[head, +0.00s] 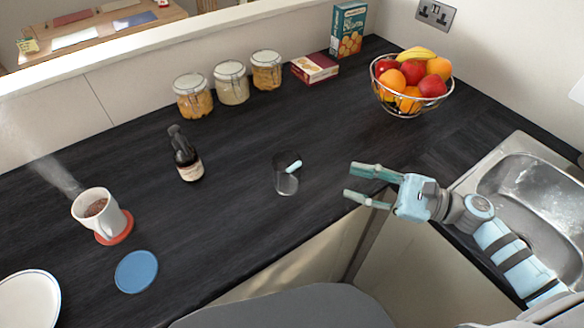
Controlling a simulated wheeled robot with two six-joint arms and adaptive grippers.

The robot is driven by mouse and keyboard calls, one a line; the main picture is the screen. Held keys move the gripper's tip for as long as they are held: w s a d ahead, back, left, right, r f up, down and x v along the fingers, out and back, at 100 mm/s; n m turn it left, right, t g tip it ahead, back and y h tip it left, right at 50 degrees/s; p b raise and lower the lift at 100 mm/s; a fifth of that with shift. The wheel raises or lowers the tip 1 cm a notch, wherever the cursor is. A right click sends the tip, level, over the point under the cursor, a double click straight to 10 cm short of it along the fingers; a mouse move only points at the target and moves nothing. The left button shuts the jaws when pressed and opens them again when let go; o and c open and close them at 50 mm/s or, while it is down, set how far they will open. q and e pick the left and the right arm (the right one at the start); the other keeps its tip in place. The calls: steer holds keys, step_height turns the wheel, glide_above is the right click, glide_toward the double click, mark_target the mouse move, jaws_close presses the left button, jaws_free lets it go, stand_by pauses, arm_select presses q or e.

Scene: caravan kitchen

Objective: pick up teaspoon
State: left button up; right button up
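No whole teaspoon can be made out. A small clear glass (287,184) stands on the dark worktop near its front edge, and a short pale teal piece (294,166) shows at its rim. This piece may be a spoon handle, but it is too small to tell. My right gripper (353,180) is to the right of the glass, apart from it, at the front edge of the worktop. Its two fingers are spread, point left toward the glass and hold nothing. My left gripper is not in view.
A steaming mug (103,222) stands on a red coaster (121,237) at the left, near a blue coaster (136,271) and a white plate (28,300). A dark bottle (187,156) stands left of the glass. Jars, boxes and a fruit bowl (414,114) line the back. A sink (545,185) is at right.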

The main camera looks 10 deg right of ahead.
mark_target(296, 170)
steer(key=x, duration=0.4)
steer(key=p+x, duration=0.1)
steer(key=x, duration=0.4)
steer(key=p+x, duration=0.1)
steer(key=x, duration=0.3)
steer(key=shift+a+r, duration=0.25)
steer(key=shift+r, duration=0.1)
steer(key=shift+a+f, duration=0.15)
steer(key=shift+a, duration=0.1)
jaws_close()
